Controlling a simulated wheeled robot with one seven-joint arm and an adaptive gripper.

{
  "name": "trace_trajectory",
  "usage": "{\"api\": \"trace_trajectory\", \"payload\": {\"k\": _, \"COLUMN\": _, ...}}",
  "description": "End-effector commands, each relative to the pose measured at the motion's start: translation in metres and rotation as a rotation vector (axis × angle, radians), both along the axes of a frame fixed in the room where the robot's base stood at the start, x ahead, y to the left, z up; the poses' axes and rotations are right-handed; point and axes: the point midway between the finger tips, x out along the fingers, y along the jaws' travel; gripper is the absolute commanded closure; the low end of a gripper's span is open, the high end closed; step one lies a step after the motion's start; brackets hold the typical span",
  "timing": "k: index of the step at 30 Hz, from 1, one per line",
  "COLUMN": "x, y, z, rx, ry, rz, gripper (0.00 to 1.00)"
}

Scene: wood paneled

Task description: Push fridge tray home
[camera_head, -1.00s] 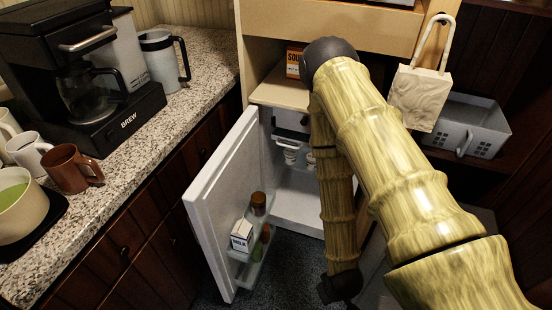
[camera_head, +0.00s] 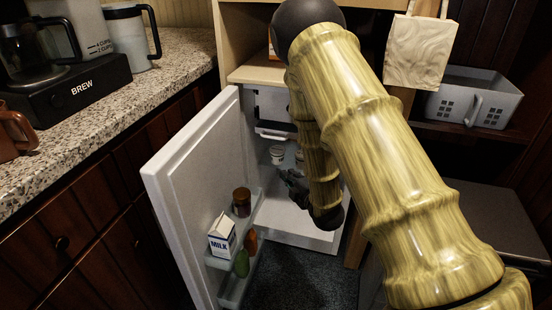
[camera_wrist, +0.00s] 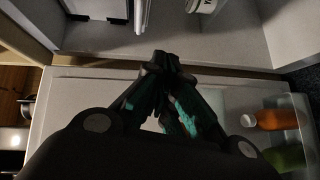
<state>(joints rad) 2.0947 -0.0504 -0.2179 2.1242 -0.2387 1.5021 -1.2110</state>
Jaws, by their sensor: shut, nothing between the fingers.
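The small white fridge stands open, its door (camera_head: 187,180) swung out to the left. Inside, white cups (camera_head: 277,155) stand low down, below a white-edged ledge (camera_head: 272,134); I cannot tell clearly which part is the tray or how far out it sits. My gripper (camera_head: 284,176) is at the fridge opening, in front of the cups, partly hidden by my arm. In the wrist view my gripper (camera_wrist: 164,58) is shut and empty, its tips over a pale surface. A labelled white cup (camera_wrist: 201,5) shows at the top edge, apart from the fingers.
The door shelf holds a milk carton (camera_head: 222,236), a brown jar (camera_head: 241,202) and bottles, close to my gripper's left. A speckled counter (camera_head: 110,120) with a coffee maker (camera_head: 75,92) lies left. A grey basket (camera_head: 474,98) and hanging bag (camera_head: 417,52) are right.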

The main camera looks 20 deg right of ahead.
Motion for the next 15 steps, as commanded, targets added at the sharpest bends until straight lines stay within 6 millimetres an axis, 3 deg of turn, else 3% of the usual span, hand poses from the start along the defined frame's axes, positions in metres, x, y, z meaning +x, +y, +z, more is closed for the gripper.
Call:
{"api": "trace_trajectory", "payload": {"k": 7, "x": 0.022, "y": 0.001, "z": 0.022, "rx": -0.119, "ry": -0.146, "rz": 0.049, "gripper": 1.0}}
{"api": "trace_trajectory", "payload": {"k": 15, "x": 0.045, "y": 0.006, "z": 0.026, "rx": -0.131, "ry": -0.162, "rz": 0.054, "gripper": 1.0}}
